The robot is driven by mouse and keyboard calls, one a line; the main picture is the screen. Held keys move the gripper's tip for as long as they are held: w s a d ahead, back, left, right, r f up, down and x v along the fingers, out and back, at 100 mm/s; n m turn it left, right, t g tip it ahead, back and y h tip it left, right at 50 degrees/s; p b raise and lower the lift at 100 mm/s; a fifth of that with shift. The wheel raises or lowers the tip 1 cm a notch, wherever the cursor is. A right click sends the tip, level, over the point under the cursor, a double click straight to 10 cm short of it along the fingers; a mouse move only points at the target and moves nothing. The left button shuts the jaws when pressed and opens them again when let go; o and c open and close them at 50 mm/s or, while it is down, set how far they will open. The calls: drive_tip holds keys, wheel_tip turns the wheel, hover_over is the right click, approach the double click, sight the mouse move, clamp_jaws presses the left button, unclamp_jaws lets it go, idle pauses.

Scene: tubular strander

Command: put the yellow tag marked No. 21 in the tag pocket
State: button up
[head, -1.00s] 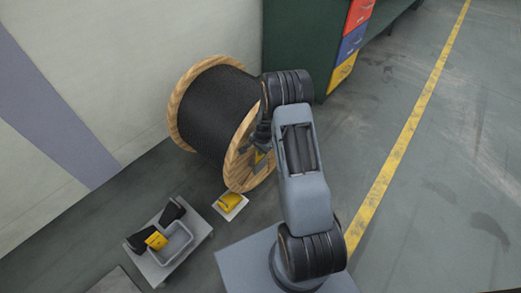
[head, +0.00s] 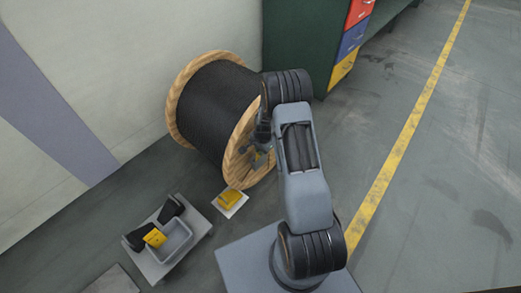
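My gripper (head: 260,159) is small and dark in front of the near wooden flange of the cable reel (head: 239,150). Its fingers are too small to tell whether they are open or shut, and no yellow shows at them. A yellow piece (head: 230,199) lies on a small white plate (head: 238,208) on the floor below the reel. Another yellow piece (head: 155,237) is at the left side of a grey bin (head: 178,246). No number can be read on either. I cannot make out the tag pocket; grey shapes by the flange blend with my gripper.
The bin stands on a light grey platform (head: 203,224) with two black pieces (head: 171,208) beside it. A green cabinet (head: 295,45) with red, blue and yellow fronts stands behind. The floor right of the yellow line (head: 408,138) is clear.

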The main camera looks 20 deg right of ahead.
drive_tip(key=o, duration=0.4)
drive_tip(key=shift+o, duration=0.2)
drive_tip(key=shift+r, duration=0.1)
wheel_tip(320, 180, up, 14)
drive_tip(key=s+p, duration=0.1)
drive_tip(key=p, duration=0.3)
drive_tip(key=shift+s+d+f, duration=0.2)
drive_tip(key=shift+d+f, duration=0.05)
drive_tip(key=shift+d, duration=0.05)
drive_tip(key=s+a+r+n+t+p, duration=0.1)
drive_tip(key=s+a+r+n+p, duration=0.2)
drive_tip(key=r, duration=1.2)
drive_tip(key=s+a+r+n+p, duration=0.4)
drive_tip(key=s+r+p, duration=0.6)
drive_tip(key=r, duration=0.5)
drive_tip(key=s+a+r+n+t+p, duration=0.1)
drive_tip(key=s+a+r+n+p, duration=0.3)
drive_tip(key=r+p, duration=0.6)
drive_tip(key=s+r+n, duration=0.2)
drive_tip(key=s+r, duration=0.1)
drive_tip(key=r, duration=0.2)
drive_tip(key=shift+a+t, duration=0.25)
drive_tip(key=shift+t, duration=0.05)
